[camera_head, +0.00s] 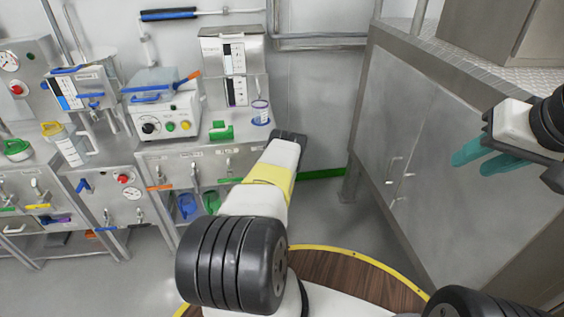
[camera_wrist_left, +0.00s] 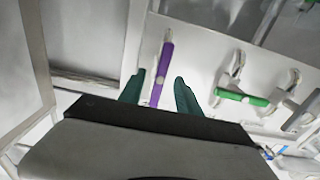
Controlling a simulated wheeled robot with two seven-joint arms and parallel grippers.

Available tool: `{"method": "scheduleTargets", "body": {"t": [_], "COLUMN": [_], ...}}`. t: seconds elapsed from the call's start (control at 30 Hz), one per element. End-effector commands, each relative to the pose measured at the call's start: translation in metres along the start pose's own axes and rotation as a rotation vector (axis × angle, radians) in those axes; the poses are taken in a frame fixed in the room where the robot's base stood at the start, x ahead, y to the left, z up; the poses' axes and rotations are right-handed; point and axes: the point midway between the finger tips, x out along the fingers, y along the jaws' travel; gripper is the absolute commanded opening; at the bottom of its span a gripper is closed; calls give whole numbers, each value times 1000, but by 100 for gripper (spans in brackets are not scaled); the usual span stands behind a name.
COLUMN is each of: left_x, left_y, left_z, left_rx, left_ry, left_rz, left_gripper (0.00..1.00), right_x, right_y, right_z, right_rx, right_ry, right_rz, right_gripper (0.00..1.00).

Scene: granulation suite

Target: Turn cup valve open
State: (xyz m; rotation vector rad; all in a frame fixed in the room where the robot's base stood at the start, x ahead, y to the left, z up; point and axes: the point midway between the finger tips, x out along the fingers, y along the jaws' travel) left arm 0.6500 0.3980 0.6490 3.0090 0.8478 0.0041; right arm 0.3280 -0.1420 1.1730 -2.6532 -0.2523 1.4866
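A purple valve handle (camera_wrist_left: 162,72) stands nearly upright in the left wrist view, on the pale front panel. My left gripper (camera_wrist_left: 158,92) is open, its teal fingers on either side of the handle with gaps visible; depth and contact are hard to judge. In the head view my left arm hides the purple handle and the left fingertips. My right gripper (camera_head: 490,159) is open and empty at the right, in front of the grey cabinet.
A green valve handle (camera_wrist_left: 241,97) lies crosswise to the right of the purple one in the left wrist view. An orange handle (camera_head: 159,187) is on the bench front. A blue jug (camera_head: 186,206) stands below. The large grey cabinet (camera_head: 425,150) bounds the right side.

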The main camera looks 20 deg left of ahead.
Motion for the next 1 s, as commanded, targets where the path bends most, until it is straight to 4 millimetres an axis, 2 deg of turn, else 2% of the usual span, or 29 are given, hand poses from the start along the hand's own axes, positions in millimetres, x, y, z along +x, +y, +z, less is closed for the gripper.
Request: {"method": "scheduleTargets", "body": {"t": [0.2, 0.33, 1.0], "left_x": [-36, -46, -48], "left_y": [0, 0, 0], "left_z": [1, 1, 1], "left_rx": [1, 0, 0], "left_ry": [-4, -2, -2], "left_rz": [-2, -1, -1], "left_gripper": [40, 40, 40], "right_x": [0, 0, 0], "right_y": [0, 0, 0], "right_z": [0, 0, 0], "right_rx": [0, 0, 0], "right_ry": [0, 0, 0], "right_rz": [0, 0, 0], "right_gripper": [36, 36, 36]}}
